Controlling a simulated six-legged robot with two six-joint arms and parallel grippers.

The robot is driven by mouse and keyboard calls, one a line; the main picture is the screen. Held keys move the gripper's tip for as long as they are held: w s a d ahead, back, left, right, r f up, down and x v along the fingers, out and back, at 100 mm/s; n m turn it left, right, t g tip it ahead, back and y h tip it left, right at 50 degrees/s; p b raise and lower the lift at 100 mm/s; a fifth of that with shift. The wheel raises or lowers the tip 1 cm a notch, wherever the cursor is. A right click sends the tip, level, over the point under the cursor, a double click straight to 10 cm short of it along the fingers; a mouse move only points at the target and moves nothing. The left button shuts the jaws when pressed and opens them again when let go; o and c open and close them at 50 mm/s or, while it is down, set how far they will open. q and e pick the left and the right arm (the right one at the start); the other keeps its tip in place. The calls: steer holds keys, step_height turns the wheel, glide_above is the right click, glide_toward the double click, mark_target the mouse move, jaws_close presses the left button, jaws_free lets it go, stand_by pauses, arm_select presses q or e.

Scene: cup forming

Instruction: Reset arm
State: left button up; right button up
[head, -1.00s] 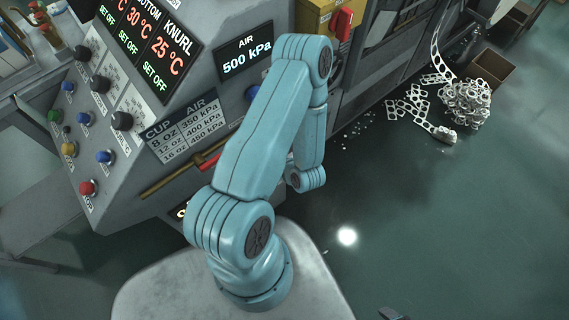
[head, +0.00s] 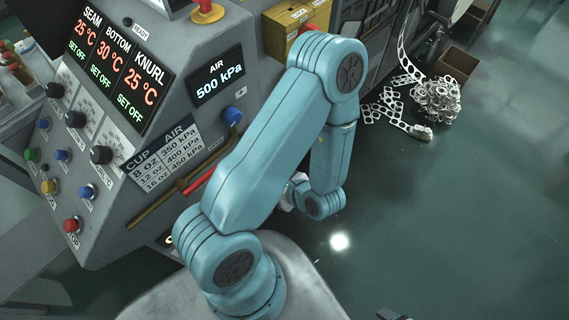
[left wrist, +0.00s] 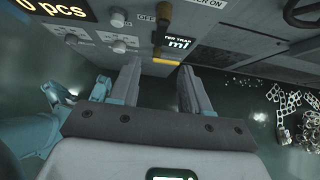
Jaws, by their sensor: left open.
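My left arm (head: 275,140), light blue, rises from its base, bends at a high elbow and comes down at the front of the machine in the head view. The left gripper is mostly hidden behind its wrist there; only a small grey part shows. In the left wrist view the left gripper (left wrist: 159,70) has its two grey fingers wide apart with nothing between them. They point at the lower edge of a machine panel with knobs and labels and appear clear of it.
The control panel (head: 115,65) reads AIR 500 kPa and has knobs and coloured buttons at left. Punched scrap strips (head: 437,98) and an open brown box (head: 456,65) lie at the back right. The green floor at right is clear.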

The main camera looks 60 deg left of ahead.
arm_select(q)
steer(key=w+d+f+n+t+h, duration=0.45)
steer(key=w+d+f+h, duration=0.3)
steer(key=d, duration=0.25)
steer(key=s+d+n+g+h, duration=0.1)
steer(key=d+n+h, duration=0.1)
steer(key=d+n, duration=0.3)
steer(key=s+d+r+n+g+h, duration=0.1)
steer(key=s+d+n+h, duration=0.1)
steer(key=d+n, duration=0.4)
steer(key=shift+n+h, duration=0.65)
steer(key=shift+n, duration=0.3)
